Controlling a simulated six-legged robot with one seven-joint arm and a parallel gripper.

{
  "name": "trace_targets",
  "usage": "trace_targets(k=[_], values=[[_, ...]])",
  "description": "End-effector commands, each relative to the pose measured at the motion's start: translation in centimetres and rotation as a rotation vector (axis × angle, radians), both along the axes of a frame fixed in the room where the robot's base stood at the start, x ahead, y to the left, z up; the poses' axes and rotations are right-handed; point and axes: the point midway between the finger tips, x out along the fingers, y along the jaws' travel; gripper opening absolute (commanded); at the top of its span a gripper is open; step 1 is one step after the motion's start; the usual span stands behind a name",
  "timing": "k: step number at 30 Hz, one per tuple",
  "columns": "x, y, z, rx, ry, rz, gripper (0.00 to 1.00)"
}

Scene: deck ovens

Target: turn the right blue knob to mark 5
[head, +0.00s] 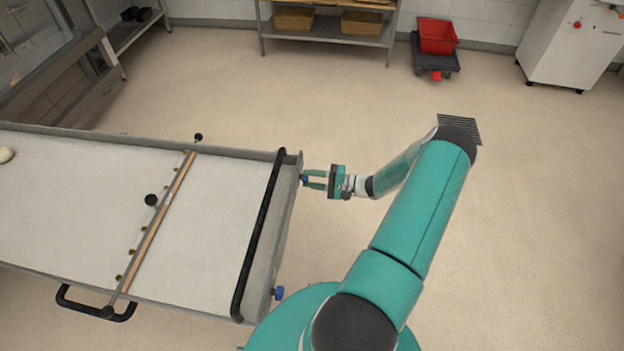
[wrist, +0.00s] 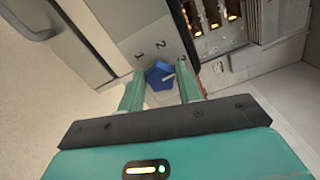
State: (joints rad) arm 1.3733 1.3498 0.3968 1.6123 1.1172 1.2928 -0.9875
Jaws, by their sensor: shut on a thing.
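A blue knob (head: 305,180) sits on the end face of the long loader table, at its far corner in the head view. My gripper (head: 312,180) reaches it from the right with both fingers around it. In the wrist view the knob (wrist: 158,73) lies between the fingertips of my gripper (wrist: 160,84), which is shut on it. A short pale line shows on the knob's right part. Small dark marks, at least one like a 2, show on the panel above the knob; a 5 cannot be made out. A second blue knob (head: 278,293) is at the near corner, untouched.
The loader table (head: 215,210) has a dark bar (head: 262,230) across its end, close to my gripper. A rack (head: 330,28), a red bin (head: 437,36) and a white cabinet (head: 572,45) stand far back.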

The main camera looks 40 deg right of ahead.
Motion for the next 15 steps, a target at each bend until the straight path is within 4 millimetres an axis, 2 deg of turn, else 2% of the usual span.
trace_targets(k=[15], values=[[0.13, -0.11, 0.26, 0.387, 0.299, 0.000, 0.11]])
